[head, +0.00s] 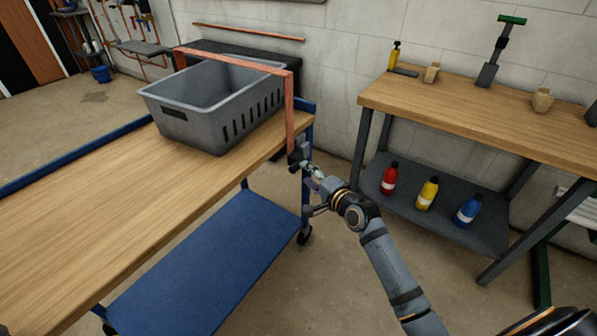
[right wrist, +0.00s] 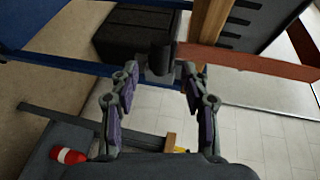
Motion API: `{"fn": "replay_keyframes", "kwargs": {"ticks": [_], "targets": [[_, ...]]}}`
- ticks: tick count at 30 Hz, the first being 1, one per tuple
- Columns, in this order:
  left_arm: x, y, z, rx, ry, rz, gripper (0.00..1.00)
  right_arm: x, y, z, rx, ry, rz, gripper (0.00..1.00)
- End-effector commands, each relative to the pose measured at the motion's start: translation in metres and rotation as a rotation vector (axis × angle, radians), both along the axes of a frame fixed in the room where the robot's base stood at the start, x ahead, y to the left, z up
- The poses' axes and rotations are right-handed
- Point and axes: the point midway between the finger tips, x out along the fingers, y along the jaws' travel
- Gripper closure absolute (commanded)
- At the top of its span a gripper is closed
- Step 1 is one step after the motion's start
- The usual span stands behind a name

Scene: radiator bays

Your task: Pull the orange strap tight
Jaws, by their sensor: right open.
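The orange strap (head: 290,115) runs across the far side and over the right end of the grey crate (head: 190,140), then hangs down beside the cart's edge. At its lower end is a small dark fitting (head: 294,158). My right gripper (head: 314,172) is just below and right of that fitting. In the right wrist view the gripper (right wrist: 160,72) is open, with a dark handle-like part (right wrist: 161,58) between or just beyond its fingertips; contact cannot be told. The strap (right wrist: 255,62) also shows there at the right. My left gripper is out of view.
The crate stands on the cart's wooden top (head: 90,220), above a blue lower shelf (head: 210,255). A workbench (head: 470,120) stands to the right, with red (head: 390,178), yellow (head: 427,194) and blue (head: 468,211) bottles on its lower shelf. Open floor lies between cart and bench.

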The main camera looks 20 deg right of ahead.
Motion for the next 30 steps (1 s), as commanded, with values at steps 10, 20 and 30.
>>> {"fn": "replay_keyframes", "kwargs": {"ticks": [10,20,30], "targets": [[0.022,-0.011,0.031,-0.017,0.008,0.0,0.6,0.048,0.013,-0.01,-0.001,0.0,-0.001,0.53],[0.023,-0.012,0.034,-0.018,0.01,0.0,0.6,0.05,0.013,-0.01,-0.002,-0.001,-0.001,0.59],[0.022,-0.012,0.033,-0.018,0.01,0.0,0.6,0.05,0.013,-0.011,-0.003,0.001,-0.002,1.0]]}}
